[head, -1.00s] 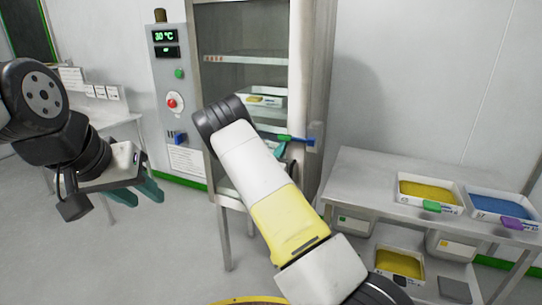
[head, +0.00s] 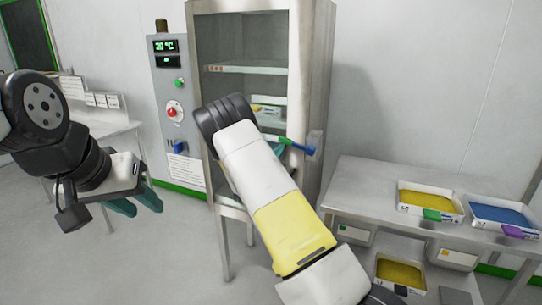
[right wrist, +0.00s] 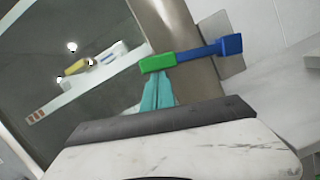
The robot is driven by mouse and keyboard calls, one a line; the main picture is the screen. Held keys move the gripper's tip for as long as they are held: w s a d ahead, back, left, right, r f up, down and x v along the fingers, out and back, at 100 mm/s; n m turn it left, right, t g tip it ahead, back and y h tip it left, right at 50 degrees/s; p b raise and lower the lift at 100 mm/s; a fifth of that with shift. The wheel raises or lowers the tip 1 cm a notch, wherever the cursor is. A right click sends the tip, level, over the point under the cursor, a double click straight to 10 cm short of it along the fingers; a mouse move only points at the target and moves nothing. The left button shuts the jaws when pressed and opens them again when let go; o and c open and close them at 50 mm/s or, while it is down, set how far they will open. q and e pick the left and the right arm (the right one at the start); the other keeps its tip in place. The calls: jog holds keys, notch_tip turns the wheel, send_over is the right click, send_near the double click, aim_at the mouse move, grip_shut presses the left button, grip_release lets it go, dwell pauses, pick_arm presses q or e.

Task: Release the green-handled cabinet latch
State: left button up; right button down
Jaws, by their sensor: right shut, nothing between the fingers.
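The cabinet latch has a green handle (right wrist: 158,63) joined to a blue bar (right wrist: 222,46). It sits on the right-hand frame of the glass-fronted cabinet (head: 311,70). The latch's blue part also shows in the head view (head: 304,149), running roughly crosswise. My right gripper (right wrist: 160,82) is shut and empty, its teal fingertips right at the green handle's lower side. I cannot tell whether they touch it. In the head view my right arm hides part of the cabinet front. My left gripper (head: 141,207) hangs at the left, its teal fingers apart, away from the cabinet.
A control panel (head: 172,83) with a red button stands left of the cabinet. At the right, a metal table (head: 365,185) holds trays of yellow (head: 425,200) and blue (head: 500,214) material, with bins below. Inside the cabinet a tray (head: 266,110) sits on a shelf.

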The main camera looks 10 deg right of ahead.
aim_at(302, 124)
jog(key=r+m, duration=0.1)
jog(key=m, duration=0.1)
jog(key=r+m+g, duration=0.1)
jog(key=r+m, duration=0.1)
jog(key=d+r+m+g+h, duration=0.1)
jog(key=r+m, duration=0.1)
jog(key=m, duration=0.1)
jog(key=shift+s+r, duration=0.25)
jog(key=shift+s, duration=0.1)
jog(key=d+r+m, duration=0.1)
jog(key=m, duration=0.1)
jog(key=s+d+r+m+g, duration=0.1)
jog(key=m, duration=0.1)
jog(key=s+d+r+m, duration=0.1)
jog(key=r+m, duration=0.1)
jog(key=d+m, duration=0.1)
jog(key=s+r+m+g, duration=0.1)
jog(key=m, duration=0.1)
jog(key=shift+s+d, duration=0.1)
jog(key=shift+d, duration=0.3)
jog(key=shift+s+d+r, duration=0.25)
jog(key=shift+s+d, duration=0.1)
jog(key=shift+d, duration=0.2)
jog(key=shift+s+d, duration=0.1)
